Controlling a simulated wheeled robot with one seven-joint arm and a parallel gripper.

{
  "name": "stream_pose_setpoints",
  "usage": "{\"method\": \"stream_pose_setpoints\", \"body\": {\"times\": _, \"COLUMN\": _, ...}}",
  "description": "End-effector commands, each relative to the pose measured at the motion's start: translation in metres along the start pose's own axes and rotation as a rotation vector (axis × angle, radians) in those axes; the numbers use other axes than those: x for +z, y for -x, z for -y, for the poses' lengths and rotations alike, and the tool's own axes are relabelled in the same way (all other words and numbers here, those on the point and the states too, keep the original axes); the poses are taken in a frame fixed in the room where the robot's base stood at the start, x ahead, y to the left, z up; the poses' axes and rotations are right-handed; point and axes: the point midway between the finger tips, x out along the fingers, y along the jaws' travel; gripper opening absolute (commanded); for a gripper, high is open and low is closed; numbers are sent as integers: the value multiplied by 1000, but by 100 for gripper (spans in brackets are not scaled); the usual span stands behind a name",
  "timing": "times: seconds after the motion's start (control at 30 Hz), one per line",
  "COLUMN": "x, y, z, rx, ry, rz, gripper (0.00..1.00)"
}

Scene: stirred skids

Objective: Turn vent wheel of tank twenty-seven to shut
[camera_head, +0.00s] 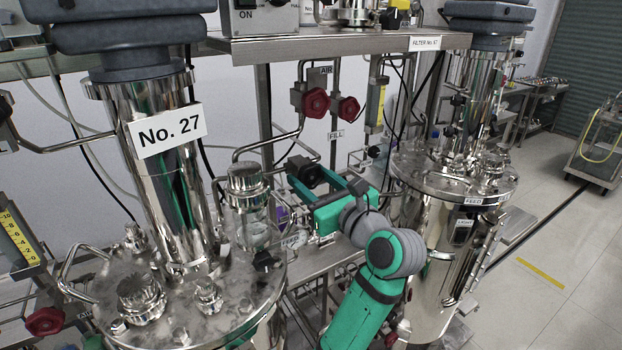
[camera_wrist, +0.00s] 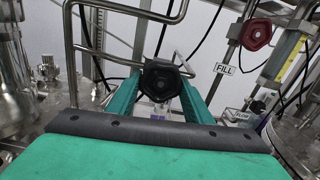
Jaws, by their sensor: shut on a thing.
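Tank twenty-seven (camera_head: 170,170), a steel vessel with a "No. 27" sign, stands at the left in the head view. A black lobed wheel (camera_head: 304,175) sits just right of its lid. My gripper (camera_head: 306,178) is shut on this wheel, with its green fingers on either side. In the wrist view the wheel (camera_wrist: 160,82) faces me between the fingertips of my gripper (camera_wrist: 161,84). I cannot read a vent label beside it. The wheel's back and stem are hidden.
Red wheels stand nearby: one under the AIR label (camera_head: 315,102), one by FILL (camera_head: 348,109), and one low left (camera_head: 44,321). Bent steel pipes (camera_wrist: 120,20) run close around my gripper. A second tank (camera_head: 450,190) stands to the right. Open floor (camera_head: 550,230) lies beyond it.

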Motion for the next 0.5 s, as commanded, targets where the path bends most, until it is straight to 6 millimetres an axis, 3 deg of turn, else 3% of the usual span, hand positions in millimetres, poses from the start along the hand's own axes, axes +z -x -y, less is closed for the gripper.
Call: {"method": "stream_pose_setpoints", "body": {"times": 0.5, "x": -3, "y": 0, "z": -2, "rx": 4, "ry": -131, "rz": -7, "gripper": 24}}
